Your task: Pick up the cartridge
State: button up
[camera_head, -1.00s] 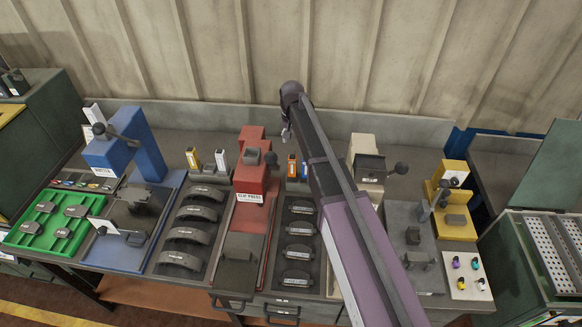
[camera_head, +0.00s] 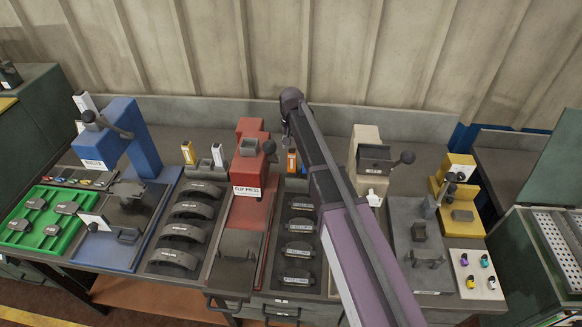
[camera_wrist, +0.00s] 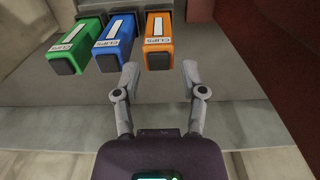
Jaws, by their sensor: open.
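Three clip cartridges, green (camera_wrist: 76,46), blue (camera_wrist: 115,42) and orange (camera_wrist: 159,41), stand side by side in the wrist view, each with a white label reading CLIPS. In the head view the orange cartridge (camera_head: 291,160) stands right of the red clip press, just beyond my arm; the blue one is mostly hidden by the arm. My gripper (camera_wrist: 160,72) is open and empty. Its fingertips are on either side of the near end of the orange cartridge in the picture, the left one close to the blue cartridge. I cannot tell whether they touch anything.
A yellow cartridge (camera_head: 187,152) and a white cartridge (camera_head: 218,155) stand left of the red press (camera_head: 254,212). A cream press (camera_head: 372,150) stands to the right.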

aim_at(292, 159)
jog(key=shift+f+b, duration=0.9)
jog(key=shift+f, duration=0.3)
jog(key=shift+w+d+f+b, duration=0.1)
jog(key=shift+w+f+b, duration=0.05)
jog(key=shift+f+b, duration=1.2)
jog(key=shift+w+f+b, duration=0.1)
jog(key=shift+f+b, duration=1.15)
jog(key=shift+f, duration=0.05)
grip_shut()
jog(key=shift+r, duration=0.15)
notch_tip(292, 159, up, 10)
jog(key=p, duration=1)
